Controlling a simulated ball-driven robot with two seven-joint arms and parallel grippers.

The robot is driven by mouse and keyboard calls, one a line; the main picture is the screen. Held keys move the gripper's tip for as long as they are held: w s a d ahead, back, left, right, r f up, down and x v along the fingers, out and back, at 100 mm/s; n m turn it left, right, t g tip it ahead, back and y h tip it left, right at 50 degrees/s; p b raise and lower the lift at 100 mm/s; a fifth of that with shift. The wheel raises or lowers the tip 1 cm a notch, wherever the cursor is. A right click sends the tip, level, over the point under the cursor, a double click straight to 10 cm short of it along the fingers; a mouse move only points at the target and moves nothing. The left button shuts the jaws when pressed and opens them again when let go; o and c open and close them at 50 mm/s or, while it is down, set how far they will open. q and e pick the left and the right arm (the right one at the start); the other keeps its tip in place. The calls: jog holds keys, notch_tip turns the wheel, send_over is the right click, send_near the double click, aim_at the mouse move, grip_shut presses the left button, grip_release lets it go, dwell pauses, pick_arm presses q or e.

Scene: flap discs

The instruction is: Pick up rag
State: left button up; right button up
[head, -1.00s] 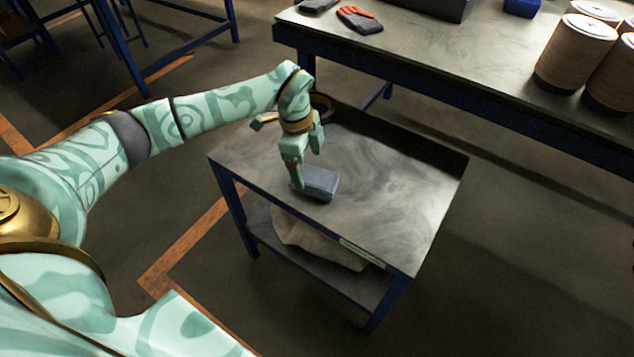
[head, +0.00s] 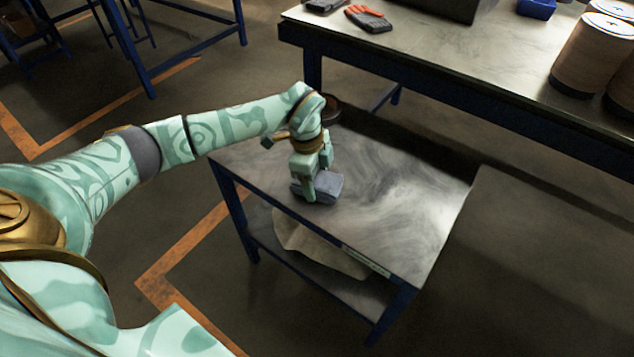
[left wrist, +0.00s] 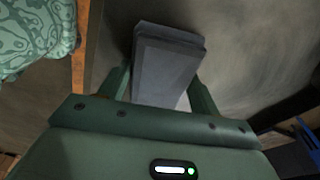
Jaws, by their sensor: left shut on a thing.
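The rag (head: 327,188) is a folded grey-blue cloth on the top of a small metal table (head: 400,205), near its left side. My left gripper (head: 318,192) comes down from above and is shut on the rag, one finger on each side. In the left wrist view the rag (left wrist: 165,70) lies between the two fingers (left wrist: 160,92). The rag appears to be at or just above the tabletop; I cannot tell whether it is lifted. My right gripper is out of view.
A beige sack (head: 310,245) lies on the lower shelf. A workbench (head: 470,60) behind carries gloves (head: 368,18), a blue bin (head: 537,8) and wooden drums (head: 592,52). The rest of the small tabletop is clear.

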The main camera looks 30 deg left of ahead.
aim_at(316, 179)
pick_arm(q)
notch_tip(316, 179, up, 9)
jog(key=p, duration=0.4)
jog(key=shift+r+p, duration=0.3)
jog(key=shift+r, duration=0.15)
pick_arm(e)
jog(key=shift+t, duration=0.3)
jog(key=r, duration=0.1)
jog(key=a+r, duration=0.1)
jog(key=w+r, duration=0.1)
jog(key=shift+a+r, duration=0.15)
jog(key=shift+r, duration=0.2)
pick_arm(q)
jog(key=shift+o, duration=0.5)
